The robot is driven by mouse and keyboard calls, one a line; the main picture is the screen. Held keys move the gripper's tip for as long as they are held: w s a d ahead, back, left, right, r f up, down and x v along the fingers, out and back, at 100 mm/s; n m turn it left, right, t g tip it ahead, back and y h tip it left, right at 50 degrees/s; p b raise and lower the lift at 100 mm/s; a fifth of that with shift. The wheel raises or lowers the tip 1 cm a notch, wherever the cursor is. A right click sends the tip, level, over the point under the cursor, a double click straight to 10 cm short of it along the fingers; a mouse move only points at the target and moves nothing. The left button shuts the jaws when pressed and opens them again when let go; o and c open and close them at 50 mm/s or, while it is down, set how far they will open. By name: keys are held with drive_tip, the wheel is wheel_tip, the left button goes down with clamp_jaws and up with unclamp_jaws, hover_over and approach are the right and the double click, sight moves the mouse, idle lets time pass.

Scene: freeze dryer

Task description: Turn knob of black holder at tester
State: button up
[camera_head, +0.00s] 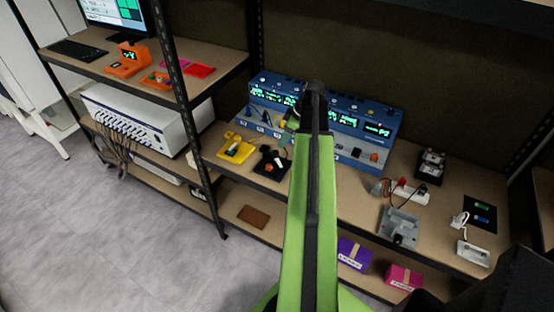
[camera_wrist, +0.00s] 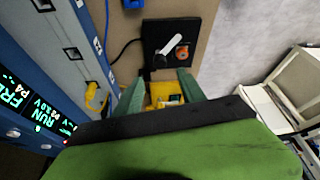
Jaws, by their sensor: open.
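The black holder (camera_head: 268,167) lies flat on the shelf in front of the blue tester (camera_head: 376,150), left of my arm in the head view. In the wrist view the black holder (camera_wrist: 153,32) is just beyond my fingertips, with a white lever-like piece (camera_wrist: 171,45) and an orange round part (camera_wrist: 182,52) on it. Which of these is the knob I cannot tell. My gripper (camera_wrist: 160,74) is open and empty, its two green fingers apart and not touching the holder. In the head view my arm hides most of the gripper.
The tester's front (camera_wrist: 58,58) runs along the left there. A black shelf post (camera_head: 186,105) stands at left. A grey fixture (camera_head: 400,225) lies at right.

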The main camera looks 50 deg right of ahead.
sight(276, 152)
drive_tip(key=b+x, duration=0.6)
drive_tip(key=x, duration=0.3)
drive_tip(key=shift+b, duration=0.4)
drive_tip(key=shift+c, duration=0.2)
clamp_jaws()
